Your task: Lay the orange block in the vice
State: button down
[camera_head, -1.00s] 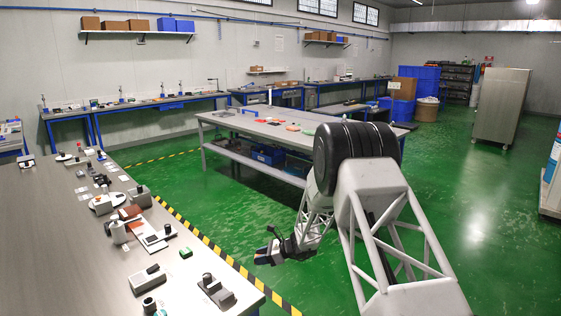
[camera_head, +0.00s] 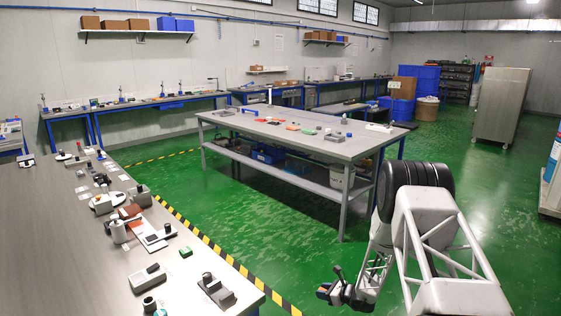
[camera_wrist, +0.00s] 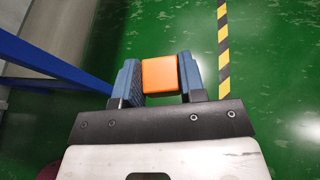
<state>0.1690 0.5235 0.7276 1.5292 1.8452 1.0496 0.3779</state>
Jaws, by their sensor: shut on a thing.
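My gripper (camera_wrist: 158,78) is shut on the orange block (camera_wrist: 160,73), which sits between its two blue fingers in the wrist view. In the head view my gripper (camera_head: 326,291) hangs over the green floor, to the right of the near-left table and apart from it. The block is too small to make out clearly there. I cannot tell for certain which of the grey devices on the tables is the vice.
The near-left table (camera_head: 60,230) carries several small devices along its right side. A central table (camera_head: 340,147) with loose parts stands ahead. Yellow-black floor tape (camera_head: 250,279) runs beside the near table. Green floor (camera_head: 285,235) is open between the tables.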

jog(key=shift+s+d+f, duration=0.1)
jog(key=shift+d+f, duration=0.05)
jog(key=shift+d, duration=0.1)
jog(key=w+r+m+t+h, duration=0.2)
jog(key=r+m+h, duration=0.1)
jog(key=r, duration=0.7)
jog(key=w+r+m+t+h, duration=0.2)
jog(key=r+m+t+h, duration=0.1)
jog(key=r, duration=0.7)
jog(key=shift+r+m+h, duration=0.2)
jog(key=shift+m+h, duration=0.4)
jog(key=shift+m, duration=0.2)
dwell(0.9)
dwell(1.0)
